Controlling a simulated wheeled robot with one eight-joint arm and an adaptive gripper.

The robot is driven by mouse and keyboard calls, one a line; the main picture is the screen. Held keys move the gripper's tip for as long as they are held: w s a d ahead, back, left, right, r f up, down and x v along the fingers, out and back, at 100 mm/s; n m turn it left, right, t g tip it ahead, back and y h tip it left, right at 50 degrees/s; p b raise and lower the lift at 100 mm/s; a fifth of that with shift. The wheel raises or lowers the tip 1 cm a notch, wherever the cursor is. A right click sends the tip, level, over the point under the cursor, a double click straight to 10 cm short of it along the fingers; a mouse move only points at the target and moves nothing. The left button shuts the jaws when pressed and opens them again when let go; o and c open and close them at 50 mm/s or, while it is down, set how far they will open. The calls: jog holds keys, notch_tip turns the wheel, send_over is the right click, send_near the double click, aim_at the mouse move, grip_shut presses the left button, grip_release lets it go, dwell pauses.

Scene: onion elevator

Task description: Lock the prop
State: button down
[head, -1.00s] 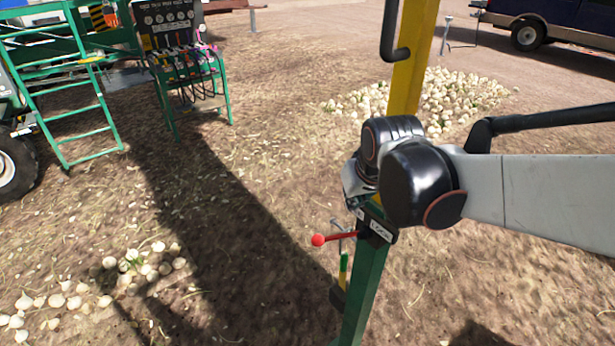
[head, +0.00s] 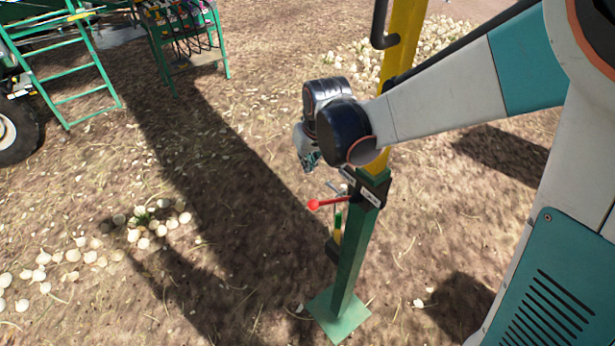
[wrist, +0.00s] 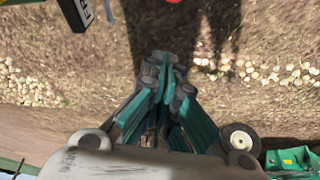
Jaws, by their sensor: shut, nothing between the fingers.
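The prop is an upright post with a yellow upper part (head: 402,45) and a green lower part (head: 348,262) on a square green foot plate (head: 340,318). A black collar (head: 369,192) on it carries a red lever with a red ball knob (head: 314,205) pointing left. A thin grey bar shows close to the lever. A small green-and-yellow handle (head: 337,229) stands below it. My gripper (head: 310,163) is above and left of the lever, apart from it. In the wrist view my gripper (wrist: 163,60) is shut and empty; the red knob (wrist: 173,1) shows at the top edge.
Onions (head: 150,225) lie on the ground at left, with another pile (head: 430,55) behind the post. A green ladder (head: 75,75), a wheel (head: 15,130) and a green stand (head: 195,70) are at upper left.

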notch_tip(320, 180, down, 10)
jog(key=b, duration=0.5)
jog(key=shift+s, duration=0.2)
jog(key=shift+s+b, duration=0.15)
jog(key=shift+b, duration=0.2)
